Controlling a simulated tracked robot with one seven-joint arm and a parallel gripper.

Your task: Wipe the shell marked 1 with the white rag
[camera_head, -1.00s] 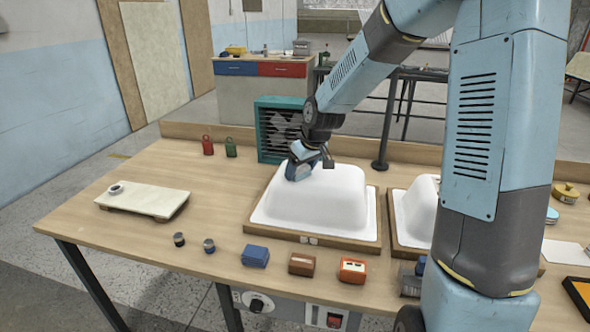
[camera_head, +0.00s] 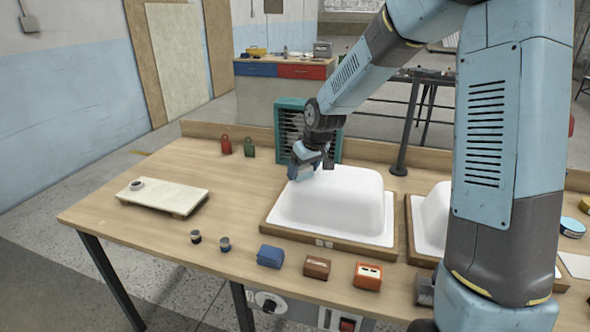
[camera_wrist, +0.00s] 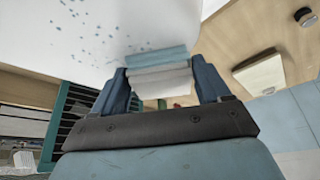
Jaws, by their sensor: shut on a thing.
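A white bathtub shell (camera_head: 345,205) lies upturned on a wooden-rimmed base at the middle of the bench. A label on the base front (camera_head: 323,243) is too small to read. My gripper (camera_head: 302,180) is at the shell's upper left edge in the head view. In the wrist view my gripper (camera_wrist: 161,80) is shut on the white rag (camera_wrist: 165,82), which has a pale blue strip along its upper part. The shell (camera_wrist: 60,30) fills the upper left there, with several blue specks. The rag is at or near its surface; contact cannot be told.
A second white shell (camera_head: 430,215) stands to the right, partly behind my arm. A teal crate (camera_head: 290,118) is behind the first shell. Blue (camera_head: 271,256), brown (camera_head: 317,267) and orange (camera_head: 368,276) blocks line the front. A pale board (camera_head: 165,196) lies left, with clear bench between.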

